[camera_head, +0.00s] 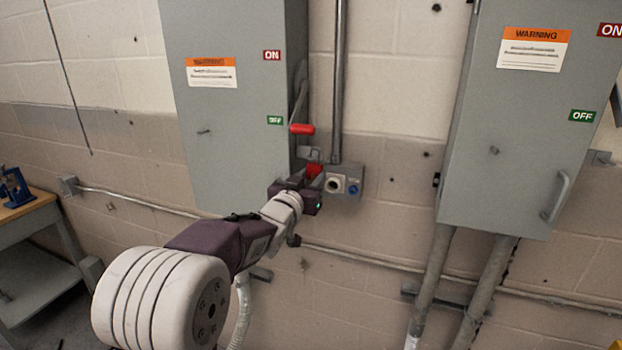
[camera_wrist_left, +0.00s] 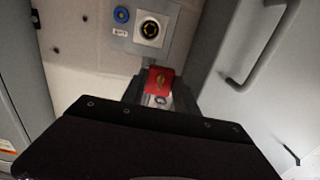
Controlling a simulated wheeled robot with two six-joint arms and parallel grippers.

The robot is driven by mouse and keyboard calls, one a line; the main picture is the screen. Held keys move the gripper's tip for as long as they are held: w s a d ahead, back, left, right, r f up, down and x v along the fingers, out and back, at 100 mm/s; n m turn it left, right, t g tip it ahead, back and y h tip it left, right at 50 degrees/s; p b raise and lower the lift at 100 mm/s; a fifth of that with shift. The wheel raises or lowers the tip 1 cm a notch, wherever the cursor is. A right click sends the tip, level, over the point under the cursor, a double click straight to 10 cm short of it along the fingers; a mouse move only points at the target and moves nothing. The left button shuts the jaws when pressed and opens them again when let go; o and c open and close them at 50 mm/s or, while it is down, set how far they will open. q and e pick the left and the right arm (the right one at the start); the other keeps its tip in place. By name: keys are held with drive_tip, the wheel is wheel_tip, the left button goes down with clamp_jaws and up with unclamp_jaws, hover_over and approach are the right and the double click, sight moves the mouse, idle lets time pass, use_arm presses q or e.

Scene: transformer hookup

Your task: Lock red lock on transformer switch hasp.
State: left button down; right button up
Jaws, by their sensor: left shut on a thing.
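The red lock (camera_head: 314,170) is at the end of my left gripper (camera_head: 311,187), which is shut on it. In the left wrist view the red lock (camera_wrist_left: 160,80) shows between the fingers of my left gripper (camera_wrist_left: 153,98), with its keyhole face visible. The switch hasp (camera_head: 309,153) is a grey metal piece at the right side of the left cabinet, just above the lock. Whether the shackle touches the hasp cannot be told. The red switch handle (camera_head: 302,129) is just above the hasp, near the green OFF label. My right gripper is not in view.
The left grey cabinet (camera_head: 225,110) stands close beside my left gripper. A small outlet box (camera_head: 343,183) with a round socket and blue part is just right of it. Another grey cabinet (camera_head: 515,120) is farther right. A workbench (camera_head: 30,207) stands at far left.

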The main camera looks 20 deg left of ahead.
use_arm(q)
drive_tip(key=shift+f+b, duration=0.6)
drive_tip(key=shift+f, duration=0.05)
drive_tip(key=c, duration=0.9)
unclamp_jaws()
drive_tip(key=shift+o, duration=0.2)
drive_tip(key=shift+s+b, duration=0.65)
drive_tip(key=shift+s, duration=1.9)
drive_tip(key=shift+a, duration=0.1)
drive_tip(key=s+p, duration=0.1)
drive_tip(key=s, duration=0.8)
drive_tip(key=shift+a, duration=0.15)
